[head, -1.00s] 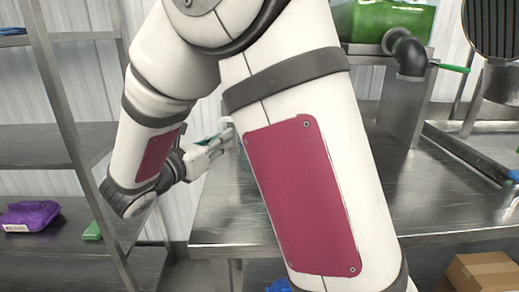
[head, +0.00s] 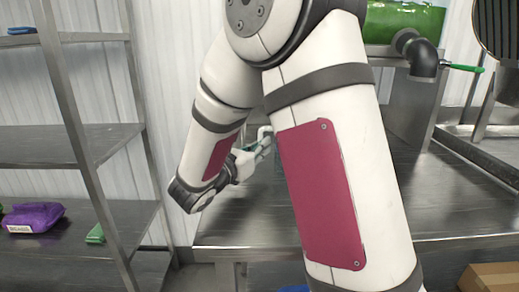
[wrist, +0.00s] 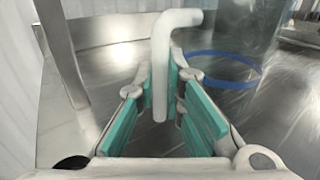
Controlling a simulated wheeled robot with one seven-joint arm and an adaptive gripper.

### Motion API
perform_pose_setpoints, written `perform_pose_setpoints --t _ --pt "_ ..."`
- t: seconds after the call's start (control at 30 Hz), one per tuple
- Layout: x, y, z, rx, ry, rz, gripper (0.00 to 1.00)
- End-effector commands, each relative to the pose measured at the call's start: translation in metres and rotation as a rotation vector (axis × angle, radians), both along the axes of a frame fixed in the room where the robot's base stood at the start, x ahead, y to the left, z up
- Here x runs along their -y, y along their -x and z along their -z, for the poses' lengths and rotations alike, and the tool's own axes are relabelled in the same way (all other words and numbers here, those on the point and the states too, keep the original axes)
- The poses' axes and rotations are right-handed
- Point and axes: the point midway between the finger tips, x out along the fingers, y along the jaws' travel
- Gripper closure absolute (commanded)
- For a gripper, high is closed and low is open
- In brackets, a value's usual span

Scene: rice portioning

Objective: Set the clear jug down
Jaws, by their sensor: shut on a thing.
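The clear jug shows mainly by its white bent handle (wrist: 160,75) in the wrist view. My gripper (wrist: 161,88) has its teal-padded fingers on either side of this handle and is shut on it. The jug's see-through body is hard to make out. In the head view my gripper (head: 256,150) is small, left of my big arm link, over the left part of the steel table (head: 230,222). My arm hides most of the jug there, and I cannot tell whether its base touches the table.
A blue ring (wrist: 222,84) lies to the right of the handle in the wrist view. A steel shelf rack (head: 85,145) holds a purple bag (head: 35,218) at left. A green-filled tank (head: 405,22) with a dark pipe (head: 420,58) stands at the back right. A cardboard box (head: 492,276) is at lower right.

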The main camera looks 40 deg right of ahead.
Motion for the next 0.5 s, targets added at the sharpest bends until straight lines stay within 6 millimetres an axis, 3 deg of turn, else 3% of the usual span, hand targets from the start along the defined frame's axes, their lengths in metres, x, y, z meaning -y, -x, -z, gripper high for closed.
perform_pose_setpoints --t 0.3,0.33,0.4,0.5 --pt "-0.0002 0.0000 0.0028 0.000 0.001 0.000 1.00" --pt "-0.0002 0.0001 0.0022 0.000 0.001 0.000 0.83" --pt "-0.0001 0.0002 0.0018 0.000 0.000 0.000 0.70" --pt "-0.0001 0.0003 0.0017 0.000 0.001 0.000 0.70"
